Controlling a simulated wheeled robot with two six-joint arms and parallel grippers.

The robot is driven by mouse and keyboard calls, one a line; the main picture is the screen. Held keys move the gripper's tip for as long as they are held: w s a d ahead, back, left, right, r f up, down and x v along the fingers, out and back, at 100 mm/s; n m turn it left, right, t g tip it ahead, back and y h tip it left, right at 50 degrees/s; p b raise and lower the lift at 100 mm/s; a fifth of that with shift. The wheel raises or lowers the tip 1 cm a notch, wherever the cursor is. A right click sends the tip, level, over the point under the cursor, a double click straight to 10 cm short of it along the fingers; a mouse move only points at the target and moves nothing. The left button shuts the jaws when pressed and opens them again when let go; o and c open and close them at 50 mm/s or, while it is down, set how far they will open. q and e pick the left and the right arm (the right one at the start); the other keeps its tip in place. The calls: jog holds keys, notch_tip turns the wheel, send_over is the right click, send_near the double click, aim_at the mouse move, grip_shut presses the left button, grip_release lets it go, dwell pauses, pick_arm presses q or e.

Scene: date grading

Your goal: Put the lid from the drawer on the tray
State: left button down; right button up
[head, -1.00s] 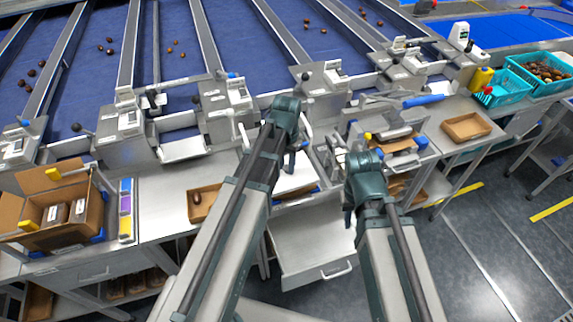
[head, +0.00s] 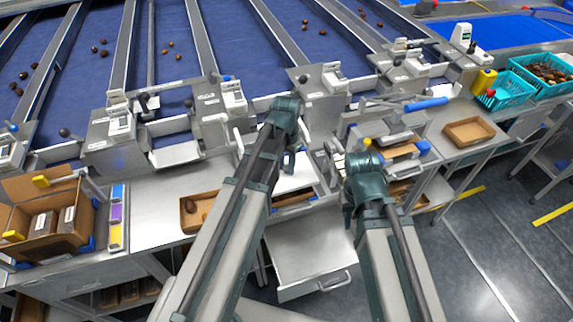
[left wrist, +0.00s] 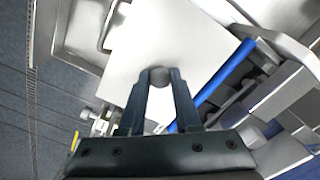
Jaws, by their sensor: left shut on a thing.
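A flat white lid (left wrist: 155,38) with a round grey knob (left wrist: 158,75) fills the middle of the left wrist view. My left gripper (left wrist: 159,84) is shut on the knob. In the head view the lid (head: 297,178) shows partly behind my left gripper (head: 291,157), over the bench. A brown tray (head: 294,199) shows just below the lid's near edge; I cannot tell whether they touch. The open grey drawer (head: 310,262) below looks empty. My right gripper (head: 340,160) is near the bench to the right; its fingers are too unclear to read.
A small tray with a dark date (head: 183,222) is left of my left arm. A carton (head: 88,215) stands at far left beside coloured blocks (head: 116,213).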

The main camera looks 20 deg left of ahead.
aim_at(286, 177)
pick_arm(q)
jog(key=shift+f+b, duration=2)
jog(key=shift+f, duration=0.3)
jog(key=shift+f+b, duration=0.8)
jog(key=shift+c, duration=0.6)
grip_release()
jog(key=shift+r, duration=0.1)
notch_tip(286, 177, up, 7)
jog(key=p, duration=0.7)
dwell(0.4)
jog(key=s+d+f+y+b, duration=0.1)
jog(key=s+d+f+b, duration=0.1)
jog(key=s+d, duration=0.8)
jog(key=s, duration=0.4)
jog(key=shift+s+d+f, duration=0.15)
jog(key=shift+s+d, duration=0.05)
jog(key=shift+d, duration=0.05)
